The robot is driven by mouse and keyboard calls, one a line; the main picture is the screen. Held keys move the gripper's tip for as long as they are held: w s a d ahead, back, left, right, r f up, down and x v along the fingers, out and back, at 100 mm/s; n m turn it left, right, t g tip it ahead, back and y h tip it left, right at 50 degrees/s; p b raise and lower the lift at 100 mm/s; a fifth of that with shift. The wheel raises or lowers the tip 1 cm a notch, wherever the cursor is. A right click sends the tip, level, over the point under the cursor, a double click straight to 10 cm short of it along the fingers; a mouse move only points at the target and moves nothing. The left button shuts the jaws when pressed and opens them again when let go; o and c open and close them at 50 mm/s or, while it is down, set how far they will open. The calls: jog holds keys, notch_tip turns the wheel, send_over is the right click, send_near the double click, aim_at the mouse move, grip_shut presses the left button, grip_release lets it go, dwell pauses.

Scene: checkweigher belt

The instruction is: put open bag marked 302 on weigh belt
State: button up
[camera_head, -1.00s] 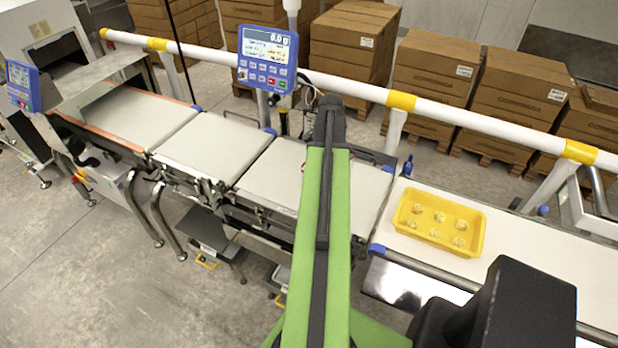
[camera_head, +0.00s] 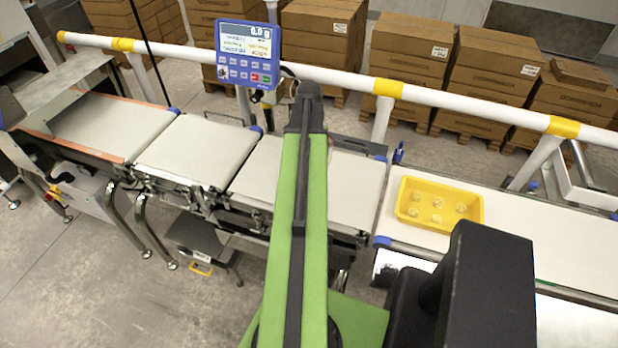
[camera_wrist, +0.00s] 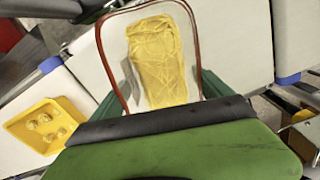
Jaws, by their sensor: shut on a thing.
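A clear bag with a red rim (camera_wrist: 158,58) and yellow contents shows in the wrist view. My gripper (camera_wrist: 164,94) is shut on it, with one dark green finger at each side. No mark can be read on the bag. Pale belt surface lies behind the bag in the wrist view; I cannot tell the height between them. In the head view my green arm hides the gripper and bag. Pale belt sections run leftward there: one beside my arm (camera_head: 262,180), a middle one (camera_head: 195,150) and a far left one (camera_head: 110,122). I cannot tell which one weighs.
A yellow tray (camera_head: 470,203) with several small pale pieces stands on the white belt (camera_head: 545,250) at right; it also shows in the wrist view (camera_wrist: 12,126). A blue display (camera_head: 248,53) reads 0.0 g. A white rail (camera_head: 340,83) runs behind the belts. Stacked boxes (camera_head: 405,60) stand beyond.

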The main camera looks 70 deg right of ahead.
jog(key=s+d+r+n+p, duration=0.1)
jog(key=s+r+n, duration=0.15)
jog(key=s, duration=1.35)
jog(key=w+f+b, duration=0.2)
jog(key=w, duration=0.1)
jog(key=w+f+b, duration=0.2)
jog(key=w+f, duration=0.1)
jog(key=w, duration=0.1)
jog(key=w+f+b, duration=0.3)
jog(key=w, duration=0.1)
jog(key=shift+w+f, duration=0.1)
jog(key=shift+w, duration=0.3)
notch_tip(320, 180, down, 4)
jog(key=b, duration=0.4)
jog(key=shift+f, duration=0.15)
jog(key=shift+r, duration=0.25)
jog(key=shift+f, duration=0.2)
jog(key=o, duration=1.8)
jog(key=shift+o, duration=0.2)
jog(key=shift+r, duration=0.15)
